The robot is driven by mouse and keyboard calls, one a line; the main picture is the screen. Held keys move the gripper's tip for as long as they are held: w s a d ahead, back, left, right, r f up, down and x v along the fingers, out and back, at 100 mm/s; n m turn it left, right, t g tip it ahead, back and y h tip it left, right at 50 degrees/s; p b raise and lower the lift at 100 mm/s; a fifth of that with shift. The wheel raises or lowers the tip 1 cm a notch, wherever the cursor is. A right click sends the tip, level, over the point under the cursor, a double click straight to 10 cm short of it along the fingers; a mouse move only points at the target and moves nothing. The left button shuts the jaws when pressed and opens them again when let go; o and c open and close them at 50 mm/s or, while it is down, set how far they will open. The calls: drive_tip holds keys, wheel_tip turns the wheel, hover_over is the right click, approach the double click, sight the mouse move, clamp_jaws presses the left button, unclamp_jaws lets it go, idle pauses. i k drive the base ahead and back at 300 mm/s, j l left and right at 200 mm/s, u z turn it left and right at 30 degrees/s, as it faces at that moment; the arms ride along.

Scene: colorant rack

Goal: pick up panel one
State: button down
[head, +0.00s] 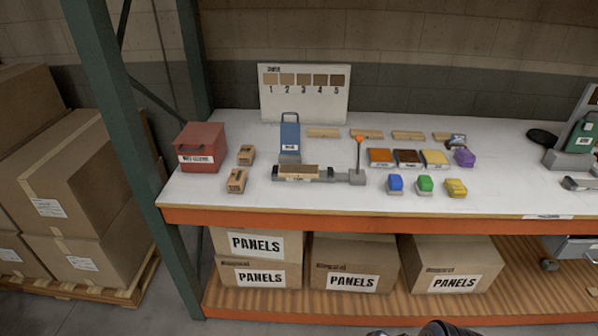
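Several flat light-wood panels lie in a row along the back of the white tabletop, the leftmost (323,132) just right of a blue upright item, others to its right (366,133) (408,135). The rightmost panel (441,136) is partly hidden by a small dark item. Another wood panel (298,171) sits on a grey fixture (343,177) with an orange-knobbed lever. I see no readable number on any panel, so I cannot tell which is panel one. My gripper is not in view; only a dark part of my arm shows at the bottom edge.
A sample board (305,104) numbered 1 to 5 stands behind. A red box (201,147), wooden blocks (236,180), the blue item (290,137), colour trays (407,158) and coloured pieces (425,184) stand around the fixture. The tabletop's front strip is clear.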

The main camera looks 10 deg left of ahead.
sight(285, 170)
drive_tip(key=i+j+u, duration=0.1)
drive_tip(key=i, duration=0.65)
drive_tip(key=i+j, duration=0.1)
drive_tip(key=i, duration=0.65)
drive_tip(key=u, duration=0.05)
